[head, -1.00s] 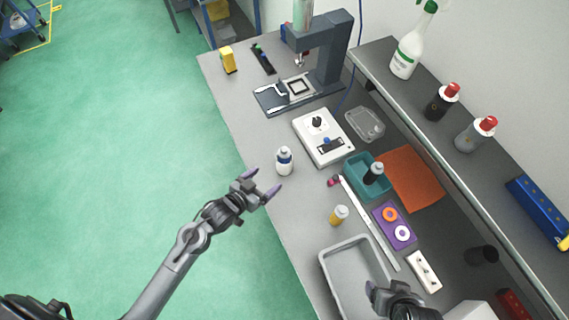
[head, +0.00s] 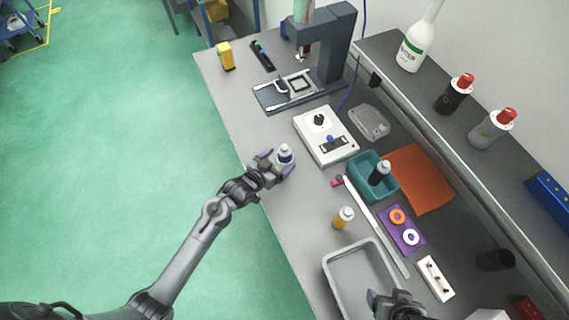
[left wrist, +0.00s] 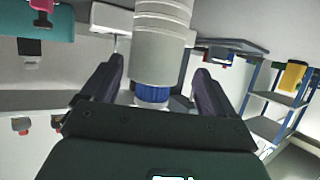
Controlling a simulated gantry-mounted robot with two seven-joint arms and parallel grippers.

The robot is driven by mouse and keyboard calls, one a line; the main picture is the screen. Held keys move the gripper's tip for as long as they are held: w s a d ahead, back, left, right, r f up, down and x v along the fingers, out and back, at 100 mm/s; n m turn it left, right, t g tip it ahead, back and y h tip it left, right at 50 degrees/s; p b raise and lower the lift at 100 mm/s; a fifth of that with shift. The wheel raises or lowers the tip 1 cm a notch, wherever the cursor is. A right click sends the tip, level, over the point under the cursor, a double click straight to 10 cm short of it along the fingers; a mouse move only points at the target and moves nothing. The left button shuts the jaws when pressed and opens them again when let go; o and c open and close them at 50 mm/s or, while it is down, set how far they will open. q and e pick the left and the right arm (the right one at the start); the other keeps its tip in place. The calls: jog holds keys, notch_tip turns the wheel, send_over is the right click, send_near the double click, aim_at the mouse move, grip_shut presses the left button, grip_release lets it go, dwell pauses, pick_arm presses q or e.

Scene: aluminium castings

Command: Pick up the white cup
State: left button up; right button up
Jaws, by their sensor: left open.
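The only thing like the white cup that I make out is a small white bottle-shaped container (head: 285,152) with a blue band near its top. It stands upright near the left edge of the grey bench (head: 235,105). In the left wrist view it is a pale cylinder (left wrist: 163,45) with a blue end, between the fingers. My left gripper (head: 277,163) is open around it, one finger on each side; the wrist view shows gaps beside it (left wrist: 160,72). My right gripper (head: 388,300) is at the bottom edge of the head view, its jaws unclear.
A grey tray (head: 335,285) lies nearer. A shelf (head: 400,110) with bottles runs along the right.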

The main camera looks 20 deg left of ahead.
pick_arm(q)
jog(key=x, duration=0.3)
jog(key=shift+w+d, duration=0.15)
jog(key=shift+d, duration=0.25)
jog(key=shift+w+d+f, duration=0.15)
jog(key=shift+w+f, duration=0.15)
jog(key=shift+w, duration=0.25)
jog(key=c, duration=0.9)
jog(key=shift+c, duration=1)
jog(key=shift+r, duration=0.2)
